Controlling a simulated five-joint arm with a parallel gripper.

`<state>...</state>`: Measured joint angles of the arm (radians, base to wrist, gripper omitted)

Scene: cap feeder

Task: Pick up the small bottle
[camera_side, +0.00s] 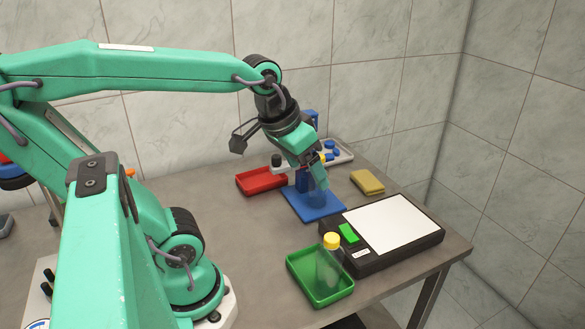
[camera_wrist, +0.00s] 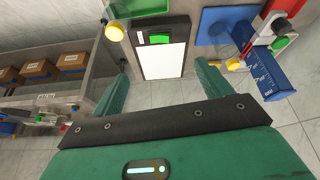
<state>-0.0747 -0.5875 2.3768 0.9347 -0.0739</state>
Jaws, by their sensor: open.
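A clear bottle with a yellow cap (camera_side: 330,264) stands upright in the green tray (camera_side: 303,286) at the front. Its yellow cap (camera_wrist: 115,32) also shows at the upper left of the wrist view. My gripper (camera_side: 317,178) hangs over the blue base (camera_side: 300,207), behind and left of that bottle, apart from it. In the wrist view its two fingers (camera_wrist: 162,82) are spread, with nothing clearly held between them. A small yellow piece (camera_wrist: 233,65) shows just beyond the right finger.
A black scale with a white plate (camera_side: 395,222) stands right of the bottle. A blue feeder (camera_wrist: 258,72) rises close to my gripper. A red tray (camera_side: 258,180), a yellow sponge (camera_side: 368,182) and a white rack with blue caps (camera_side: 338,154) lie farther back.

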